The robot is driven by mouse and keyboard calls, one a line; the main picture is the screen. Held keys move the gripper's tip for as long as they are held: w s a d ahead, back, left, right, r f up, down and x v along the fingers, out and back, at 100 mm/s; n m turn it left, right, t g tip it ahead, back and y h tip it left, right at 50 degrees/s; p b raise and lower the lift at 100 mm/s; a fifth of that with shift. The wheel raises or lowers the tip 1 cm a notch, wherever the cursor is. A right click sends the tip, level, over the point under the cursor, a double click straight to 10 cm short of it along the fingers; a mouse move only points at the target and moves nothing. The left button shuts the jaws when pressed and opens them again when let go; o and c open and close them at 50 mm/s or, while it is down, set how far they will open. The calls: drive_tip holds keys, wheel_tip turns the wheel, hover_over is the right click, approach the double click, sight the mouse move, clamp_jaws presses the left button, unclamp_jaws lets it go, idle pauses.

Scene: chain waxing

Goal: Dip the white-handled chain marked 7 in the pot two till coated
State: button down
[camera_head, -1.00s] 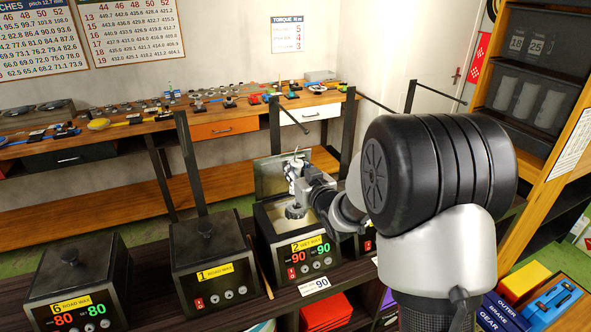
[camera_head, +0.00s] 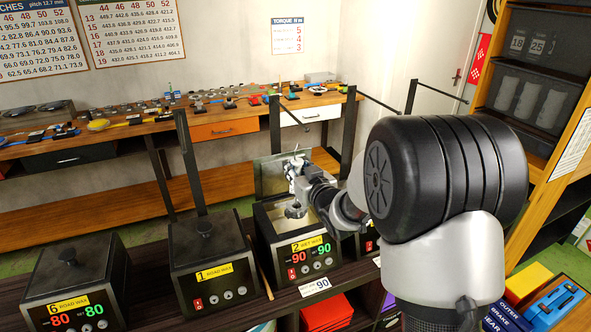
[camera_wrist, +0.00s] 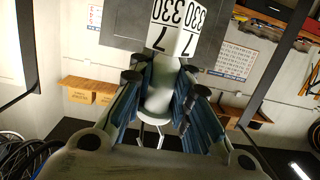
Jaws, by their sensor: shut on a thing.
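Pot two (camera_head: 303,275) stands in the row with a yellow "2 wet wax" label and displays reading 90 and 90. Its lid (camera_head: 268,178) stands open behind the opening. My gripper (camera_head: 297,172) is just above this opening. In the wrist view my gripper (camera_wrist: 158,95) is shut on a white handle (camera_wrist: 155,103), with a white tag reading 330 and 7 (camera_wrist: 176,25) beyond it. The chain cannot be made out clearly; a small grey rounded part shows at the pot's opening below my gripper. The wax inside is mostly hidden.
Closed pot one (camera_head: 213,262) and closed pot six (camera_head: 78,282) stand to the left. Another pot (camera_head: 371,246) is mostly hidden behind my arm. A card reading 90 (camera_head: 314,287) sits in front. A workbench with tools (camera_head: 215,112) runs along the wall.

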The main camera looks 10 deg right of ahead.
sight(296, 204)
wheel_tip(296, 204, down, 10)
drive_tip(key=b, duration=1)
drive_tip(key=shift+f, duration=0.25)
idle(6.3)
